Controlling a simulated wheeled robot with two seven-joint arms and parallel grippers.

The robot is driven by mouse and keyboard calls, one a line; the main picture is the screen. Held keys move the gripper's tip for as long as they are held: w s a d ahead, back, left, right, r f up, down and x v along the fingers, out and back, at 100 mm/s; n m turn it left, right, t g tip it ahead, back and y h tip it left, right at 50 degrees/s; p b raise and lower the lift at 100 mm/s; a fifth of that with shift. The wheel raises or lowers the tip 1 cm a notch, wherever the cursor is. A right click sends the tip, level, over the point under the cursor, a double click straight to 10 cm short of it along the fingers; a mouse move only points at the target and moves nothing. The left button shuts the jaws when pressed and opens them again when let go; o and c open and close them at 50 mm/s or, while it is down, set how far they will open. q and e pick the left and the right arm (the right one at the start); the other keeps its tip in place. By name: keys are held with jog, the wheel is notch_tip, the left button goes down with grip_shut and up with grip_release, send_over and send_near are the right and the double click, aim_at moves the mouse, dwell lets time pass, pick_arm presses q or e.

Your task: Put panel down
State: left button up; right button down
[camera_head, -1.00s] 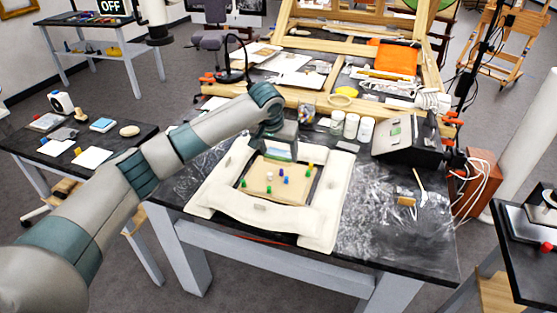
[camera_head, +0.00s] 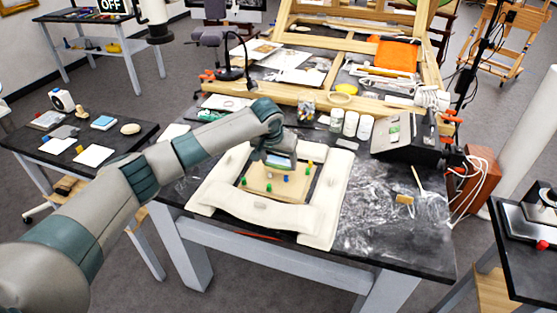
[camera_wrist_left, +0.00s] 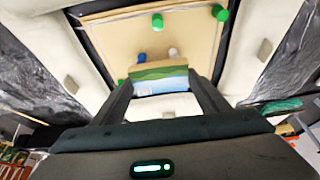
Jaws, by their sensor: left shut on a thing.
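My left gripper (camera_head: 277,156) is over the table and shut on a small painted panel (camera_head: 281,163) with green and blue bands. In the left wrist view the painted panel (camera_wrist_left: 158,80) sits between the two fingers (camera_wrist_left: 160,100). Below it is a tan board (camera_head: 265,191) with several coloured pegs, inside a ring of white padding (camera_head: 262,212). The board also shows in the left wrist view (camera_wrist_left: 190,35). The gripper hides the board's far part, and I cannot tell whether the painted panel touches the board. My right gripper is out of view.
Several white-lidded jars (camera_head: 350,124) and a dark box (camera_head: 405,138) stand behind and right of the padding. Crumpled clear film (camera_head: 375,205) and a small brush (camera_head: 404,199) lie to the right. A wooden frame (camera_head: 300,107) crosses the table's back.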

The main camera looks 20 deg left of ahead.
pick_arm(q)
jog(key=shift+f, duration=0.6)
jog(key=o, duration=1)
jog(key=shift+o, duration=0.2)
jog(key=shift+r, duration=0.1)
jog(key=shift+r, duration=0.8)
jog(key=b+v, duration=0.2)
jog(key=v, duration=0.9)
jog(key=shift+s+r, duration=0.2)
jog(key=shift+s, duration=0.05)
